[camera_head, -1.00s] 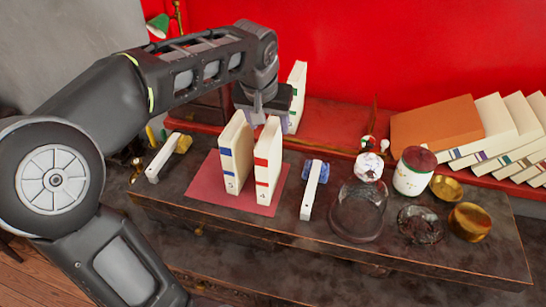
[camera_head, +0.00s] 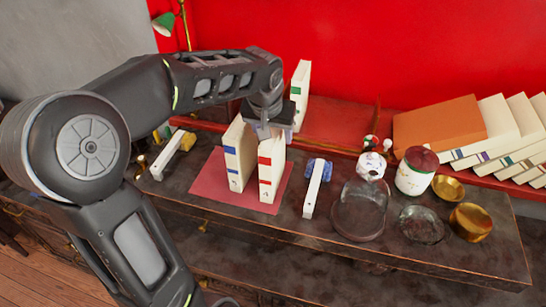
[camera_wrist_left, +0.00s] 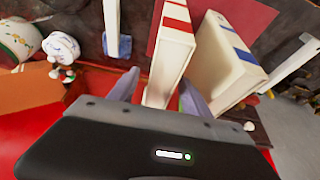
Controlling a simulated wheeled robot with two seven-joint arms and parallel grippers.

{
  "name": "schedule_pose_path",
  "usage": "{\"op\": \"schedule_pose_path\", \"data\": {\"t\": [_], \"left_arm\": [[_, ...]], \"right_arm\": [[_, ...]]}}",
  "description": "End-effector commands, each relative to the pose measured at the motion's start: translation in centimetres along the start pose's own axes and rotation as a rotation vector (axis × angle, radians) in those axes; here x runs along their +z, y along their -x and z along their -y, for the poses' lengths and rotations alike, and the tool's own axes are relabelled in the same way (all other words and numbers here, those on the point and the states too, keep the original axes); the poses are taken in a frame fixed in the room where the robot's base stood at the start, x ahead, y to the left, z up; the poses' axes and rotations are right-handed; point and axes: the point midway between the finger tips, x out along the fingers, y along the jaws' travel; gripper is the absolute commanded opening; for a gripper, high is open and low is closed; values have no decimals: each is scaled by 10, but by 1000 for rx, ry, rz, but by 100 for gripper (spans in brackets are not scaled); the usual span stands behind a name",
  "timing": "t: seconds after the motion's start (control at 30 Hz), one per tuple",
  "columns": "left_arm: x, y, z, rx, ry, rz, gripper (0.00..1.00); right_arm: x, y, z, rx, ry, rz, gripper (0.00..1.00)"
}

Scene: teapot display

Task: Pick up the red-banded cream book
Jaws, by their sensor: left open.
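The red-banded cream book (camera_head: 270,176) stands upright on a dark red mat (camera_head: 212,186), to the right of a blue-banded cream book (camera_head: 238,160). My left gripper (camera_head: 268,133) is open at the top rear of the red-banded book. In the left wrist view, the red-banded book (camera_wrist_left: 172,55) shows between the two spread fingers of the left gripper (camera_wrist_left: 160,88), one on each side. I cannot tell whether a finger touches it. The blue-banded book (camera_wrist_left: 222,62) stands just beside the right-hand finger. My right gripper is not in view.
White bars with a yellow block (camera_head: 187,141) and a blue block (camera_head: 318,169) flank the mat. A glass dome (camera_head: 360,208), a lidded jar (camera_head: 414,171) and brass bowls (camera_head: 470,222) stand to the right. A green-banded book (camera_head: 300,95) stands behind.

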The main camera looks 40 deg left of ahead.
Motion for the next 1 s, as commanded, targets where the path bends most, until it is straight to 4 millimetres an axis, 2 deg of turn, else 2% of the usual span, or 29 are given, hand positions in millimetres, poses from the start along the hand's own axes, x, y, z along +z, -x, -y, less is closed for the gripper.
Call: {"op": "schedule_pose_path", "data": {"t": [0.1,0.2,1.0], "left_arm": [[1,-17,1,-1,0,4,56],[0,-24,0,0,0,2,56],[1,-26,0,0,0,0,56]], "right_arm": [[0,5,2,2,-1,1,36],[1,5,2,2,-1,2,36],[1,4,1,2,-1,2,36]]}}
